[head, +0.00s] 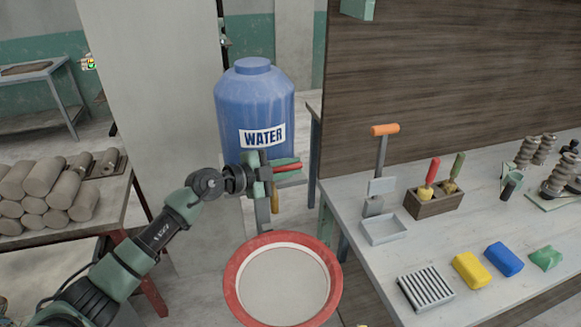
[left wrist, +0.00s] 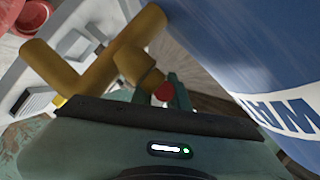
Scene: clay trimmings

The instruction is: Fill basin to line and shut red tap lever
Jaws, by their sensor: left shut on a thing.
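The blue water barrel (head: 255,110) stands at the back, marked WATER. My left gripper (head: 284,170) is at its front, low down, shut on the red tap lever (head: 288,168). The lever's red end (left wrist: 165,92) shows in the left wrist view, beside the brass-yellow tap (left wrist: 95,68). The tap's spout (head: 274,199) points down in the head view. The basin (head: 238,296) has a red rim and a pale grey inside, in front of and below the tap. I cannot make out a fill line or a stream of water. My right gripper is not in view.
The workbench (head: 375,265) at the right bears a tray (head: 385,230), a tool box (head: 433,203), a ribbed block (head: 425,287), and yellow (head: 470,270) and blue (head: 504,259) blocks. Clay logs (head: 40,190) are stacked at the left. A grey panel (head: 160,130) stands behind my left arm.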

